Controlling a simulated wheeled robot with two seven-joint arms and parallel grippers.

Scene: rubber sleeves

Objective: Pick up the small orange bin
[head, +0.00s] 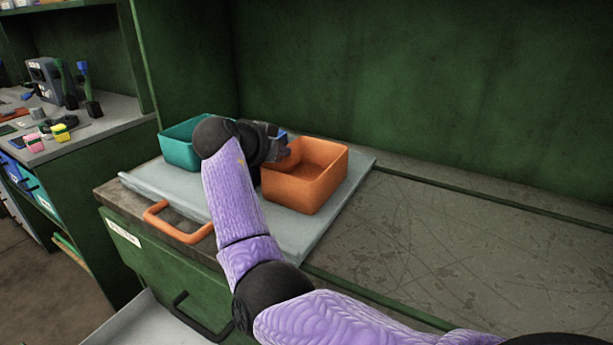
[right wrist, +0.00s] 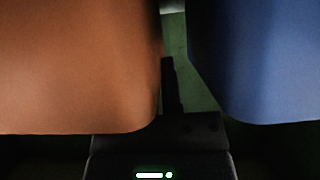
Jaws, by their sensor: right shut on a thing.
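The small orange bin (head: 308,187) stands open and upright on a grey tray (head: 335,205) on the counter. My right gripper (head: 284,150) is at its left wall and is shut on it. In the right wrist view the orange bin (right wrist: 75,70) fills the left side, and one dark finger (right wrist: 170,85) shows beside its wall; the other finger is hidden. The bin's inside looks empty. My left gripper is not in view.
A teal bin (head: 176,146) stands at the tray's left, partly behind my right arm. A blue thing, mostly hidden in the head view, shows close beside the finger in the right wrist view (right wrist: 260,60). The counter (head: 450,235) to the right is clear; a green wall (head: 420,80) stands behind.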

